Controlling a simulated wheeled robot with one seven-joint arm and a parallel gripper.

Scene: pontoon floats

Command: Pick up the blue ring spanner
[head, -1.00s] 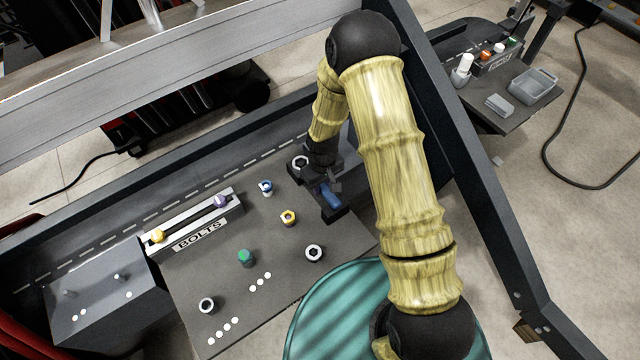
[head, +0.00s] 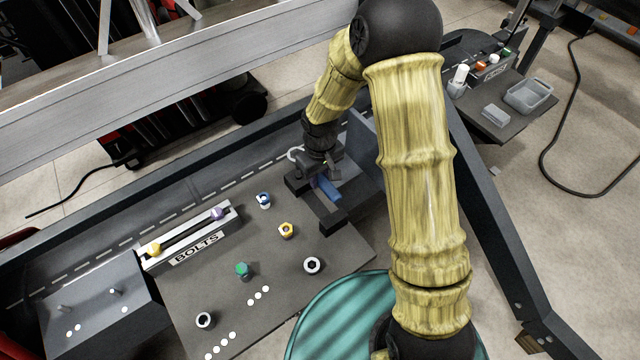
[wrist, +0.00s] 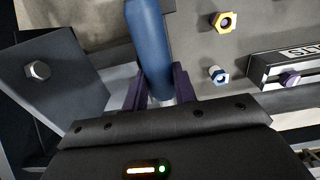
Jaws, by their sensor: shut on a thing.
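The blue ring spanner (head: 328,189) shows as a short blue length beneath my gripper (head: 318,178), at the right side of the grey work board, over a dark rest with two raised blocks (head: 333,222). In the wrist view its smooth blue handle (wrist: 150,45) runs up from my gripper (wrist: 157,88). One purple finger is on each side of it, and the jaws are shut on it. The spanner's ring ends are out of sight. I cannot tell whether it still touches the rest.
The grey board (head: 270,320) holds a green cap (head: 242,270), a yellow nut (head: 286,230), a blue-and-white bolt (head: 264,200) and dark-holed nuts (head: 312,265). A slotted BOLTS rail (head: 185,240) lies to the left. A dark frame beam (head: 500,250) stands right of the arm.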

